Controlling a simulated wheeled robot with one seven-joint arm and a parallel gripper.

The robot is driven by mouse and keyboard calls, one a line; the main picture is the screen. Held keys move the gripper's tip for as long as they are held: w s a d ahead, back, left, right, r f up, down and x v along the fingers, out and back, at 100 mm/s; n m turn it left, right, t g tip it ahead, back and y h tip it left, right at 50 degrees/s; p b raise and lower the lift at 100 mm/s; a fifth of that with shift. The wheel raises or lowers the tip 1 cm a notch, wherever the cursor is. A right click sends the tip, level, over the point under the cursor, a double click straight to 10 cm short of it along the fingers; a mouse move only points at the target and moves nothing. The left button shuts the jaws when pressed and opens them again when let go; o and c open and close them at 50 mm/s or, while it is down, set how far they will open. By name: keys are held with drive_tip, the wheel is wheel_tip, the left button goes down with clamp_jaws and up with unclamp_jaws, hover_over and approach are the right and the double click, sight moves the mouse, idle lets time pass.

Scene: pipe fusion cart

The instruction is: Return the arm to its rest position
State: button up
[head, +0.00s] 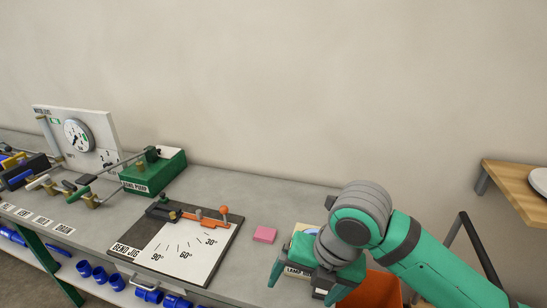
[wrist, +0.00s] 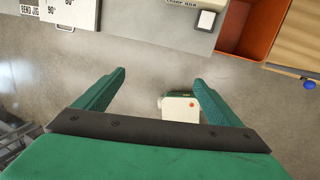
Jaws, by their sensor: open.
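My arm (head: 440,262) reaches in from the lower right in the head view, green with grey joints. My gripper (head: 305,287) is over the front edge of the cart top, in front of a box labelled LAMP. In the wrist view my gripper (wrist: 168,92) is open, with its two green fingers wide apart. The box (head: 296,270) is partly hidden behind my gripper.
The bend jig (head: 185,248), a pink block (head: 265,235), the green pump (head: 155,170) and a gauge panel (head: 80,130) stand on the grey cart. An orange bin (head: 378,290) is beside my arm. A wooden shelf (head: 515,185) juts out at right. Blue pipe pieces (head: 100,273) lie below.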

drive_tip(key=w+a+r+m+t+y, duration=0.4)
drive_tip(key=w+a+m+t+y, duration=0.15)
drive_tip(key=a, duration=0.45)
drive_tip(key=w+a+r+m+t+y, duration=0.35)
drive_tip(key=w+a+m+y, duration=0.2)
drive_tip(key=a, duration=0.35)
drive_tip(key=s+d+f+m+t+h, duration=0.2)
drive_tip(key=s+f+m+h, duration=0.15)
drive_tip(key=f+m, duration=0.4)
drive_tip(key=s+d+f+m+t+h, duration=0.2)
drive_tip(key=s+f+m+t+h, duration=0.15)
drive_tip(key=f+m, duration=0.4)
drive_tip(key=s+d+f+m+t+h, duration=0.25)
drive_tip(key=f+m+h, duration=0.25)
drive_tip(key=f+m, duration=0.25)
drive_tip(key=s+d+f+g, duration=0.1)
drive_tip(key=s+d+f, duration=0.1)
drive_tip(key=s, duration=0.7)
drive_tip(key=s+d+f+g+h, duration=0.1)
drive_tip(key=s+d+f, duration=0.1)
drive_tip(key=s, duration=0.7)
drive_tip(key=s+d+f+g, duration=0.1)
drive_tip(key=s+f, duration=0.3)
drive_tip(key=s, duration=0.5)
drive_tip(key=shift+s+d+f+h, duration=0.2)
drive_tip(key=shift+s+d+h, duration=0.1)
drive_tip(key=shift+d, duration=0.45)
